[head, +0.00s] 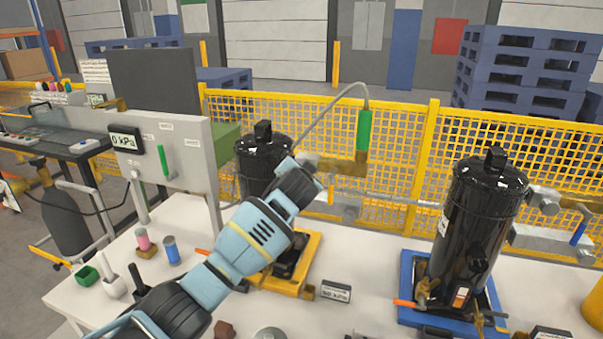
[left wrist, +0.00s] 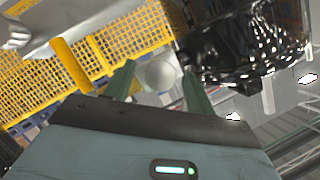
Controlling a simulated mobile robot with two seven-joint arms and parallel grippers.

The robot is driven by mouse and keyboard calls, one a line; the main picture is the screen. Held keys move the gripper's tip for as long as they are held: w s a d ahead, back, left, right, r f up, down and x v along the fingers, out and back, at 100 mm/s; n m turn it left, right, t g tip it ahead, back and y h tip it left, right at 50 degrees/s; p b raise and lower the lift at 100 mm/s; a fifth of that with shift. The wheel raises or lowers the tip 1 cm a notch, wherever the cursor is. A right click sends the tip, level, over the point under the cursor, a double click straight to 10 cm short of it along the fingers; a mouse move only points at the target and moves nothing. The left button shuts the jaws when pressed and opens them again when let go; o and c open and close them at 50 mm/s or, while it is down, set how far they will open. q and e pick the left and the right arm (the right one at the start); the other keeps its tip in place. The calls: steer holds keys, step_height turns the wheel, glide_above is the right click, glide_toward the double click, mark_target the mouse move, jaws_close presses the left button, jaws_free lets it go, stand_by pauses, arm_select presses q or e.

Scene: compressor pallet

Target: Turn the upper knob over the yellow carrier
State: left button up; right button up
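The yellow carrier (head: 311,247) stands on the white table in the head view, under a black compressor (head: 256,160) that my arm partly covers. My left gripper (head: 306,173) is in front of the compressor's upper right side, by the brass fitting (head: 345,166). In the left wrist view its two greenish fingers (left wrist: 160,82) are apart, one on each side of a pale round knob (left wrist: 160,73). Narrow gaps seem to show beside the knob; firm contact cannot be told. In the head view the knob is hidden behind the gripper. My right gripper is not in view.
A green-handled hose (head: 364,131) rises from the brass fitting. A second black compressor (head: 474,225) stands in a blue carrier (head: 407,283) at right. A gauge panel (head: 190,150) reads 0 kPa at left. A yellow mesh fence (head: 400,150) runs behind.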

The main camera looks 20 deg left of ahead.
arm_select(q)
steer(key=shift+s, duration=0.1)
steer(key=v, duration=0.7)
steer(key=shift+s, duration=0.3)
steer(key=shift+d, duration=0.1)
